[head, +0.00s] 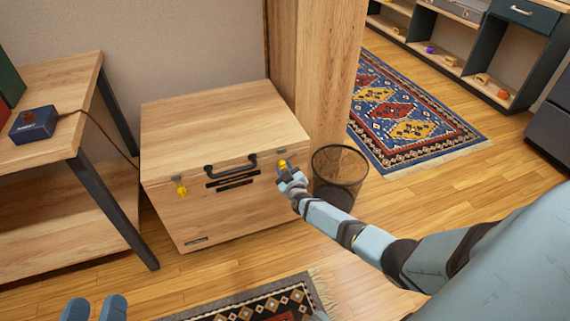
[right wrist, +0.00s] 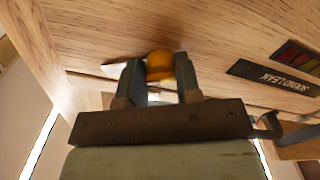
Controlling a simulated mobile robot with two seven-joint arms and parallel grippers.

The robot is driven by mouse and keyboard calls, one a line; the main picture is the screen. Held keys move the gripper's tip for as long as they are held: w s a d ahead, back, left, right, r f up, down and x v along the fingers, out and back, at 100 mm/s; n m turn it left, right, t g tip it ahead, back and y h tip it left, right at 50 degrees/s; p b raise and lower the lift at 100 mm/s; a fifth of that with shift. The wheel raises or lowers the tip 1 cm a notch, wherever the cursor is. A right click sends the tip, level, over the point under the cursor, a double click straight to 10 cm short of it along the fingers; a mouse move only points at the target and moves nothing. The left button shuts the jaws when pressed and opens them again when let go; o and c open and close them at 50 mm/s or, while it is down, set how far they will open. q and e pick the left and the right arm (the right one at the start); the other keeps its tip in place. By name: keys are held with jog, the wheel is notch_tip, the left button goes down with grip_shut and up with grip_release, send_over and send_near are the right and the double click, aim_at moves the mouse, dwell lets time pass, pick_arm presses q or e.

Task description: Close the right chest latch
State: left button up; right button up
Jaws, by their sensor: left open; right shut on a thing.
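The wooden chest (head: 215,108) stands against the wall with its lid down. Its black handle (head: 231,166) is at the front middle. The left latch (head: 181,187) is yellow and hangs on the front. The right latch (head: 283,163) is yellow, at the front's right side. My right gripper (head: 287,172) is at it, and in the right wrist view the yellow-orange latch (right wrist: 160,65) sits between the two fingers, which are shut on it. Whether it is fastened cannot be told. My left gripper (head: 94,308) is open and empty at the bottom left, away from the chest.
A black mesh bin (head: 340,168) stands close beside the chest and my right forearm. A wooden shelf table (head: 55,120) with a blue box (head: 33,124) is at the left. Rugs (head: 400,110) lie on the floor. Open floor lies in front of the chest.

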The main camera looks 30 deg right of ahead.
pick_arm(q)
jog(key=shift+t, duration=0.8)
jog(key=shift+s+a+r+p, duration=0.1)
jog(key=shift+a+r+p, duration=0.1)
jog(key=shift+r+p, duration=0.9)
jog(key=shift+s+a+r+p, duration=0.1)
jog(key=shift+a+r+p, duration=0.1)
jog(key=shift+r+p, duration=0.85)
pick_arm(e)
jog(key=shift+d+r+n+b, duration=0.1)
jog(key=shift+n+b, duration=0.1)
jog(key=shift+n, duration=2.9)
jog(key=shift+r+n+b, duration=0.1)
jog(key=shift+n+b, duration=0.05)
jog(key=shift+n, duration=2.95)
pick_arm(q)
jog(key=shift+r+n, duration=0.25)
jog(key=shift+n, duration=0.05)
pick_arm(e)
jog(key=o, duration=0.9)
pick_arm(q)
jog(key=shift+r, duration=0.1)
